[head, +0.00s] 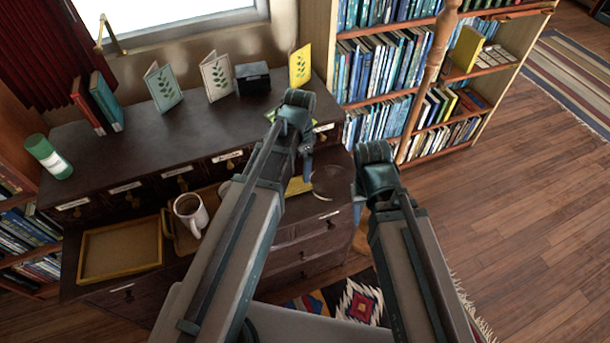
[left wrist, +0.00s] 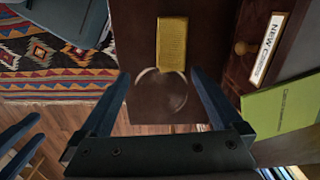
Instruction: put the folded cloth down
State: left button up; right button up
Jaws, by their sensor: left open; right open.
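The folded cloth (head: 299,185), small and yellow, lies flat on the dark lower ledge of the cabinet, partly hidden by my left arm. In the left wrist view the cloth (left wrist: 172,44) lies whole, just beyond my fingertips. My left gripper (head: 306,150) is open and empty above the ledge. Its two fingers (left wrist: 160,73) show apart in the left wrist view, with the cloth beyond them and not touching. My right gripper (head: 360,210) is open, to the right of the ledge, with nothing seen in it.
A clear round glass piece (head: 330,182) lies beside the cloth. A mug (head: 190,214) and a wooden tray (head: 122,250) stand to the left on the ledge. Books, cards and a green-white cylinder (head: 48,157) line the cabinet top. A full bookcase (head: 431,25) stands behind right.

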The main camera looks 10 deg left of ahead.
pick_arm(q)
jog(key=s+d+n+y, duration=0.1)
jog(key=s+d+n, duration=0.5)
jog(key=s, duration=0.7)
jog(key=shift+d, duration=1.2)
jog(key=shift+r, duration=0.1)
